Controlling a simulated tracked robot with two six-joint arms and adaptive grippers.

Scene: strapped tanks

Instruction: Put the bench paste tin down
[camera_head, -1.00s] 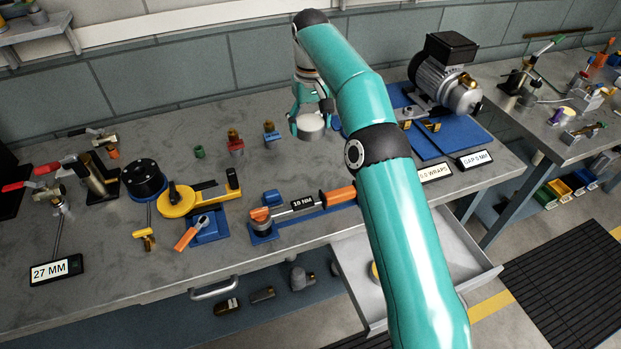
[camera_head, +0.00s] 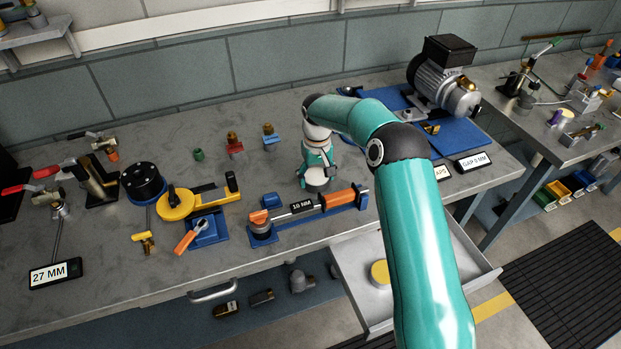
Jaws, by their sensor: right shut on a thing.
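The bench paste tin (camera_head: 317,184) looks like a small pale grey round tin. My right gripper (camera_head: 317,172) is shut on it, with the fingers pointing down around its sides. The tin is just behind the tool with the orange handle and the 10 NM label. I cannot tell whether its base touches the bench (camera_head: 350,235) or hangs slightly above it. My left gripper is not in view.
The orange-handled tool (camera_head: 308,206) lies close in front of the tin. Small red (camera_head: 234,147) and blue (camera_head: 270,136) fittings stand behind it to the left. A motor (camera_head: 443,78) sits on a blue plate at the back right. An open drawer (camera_head: 350,262) holds a yellow round thing (camera_head: 380,273).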

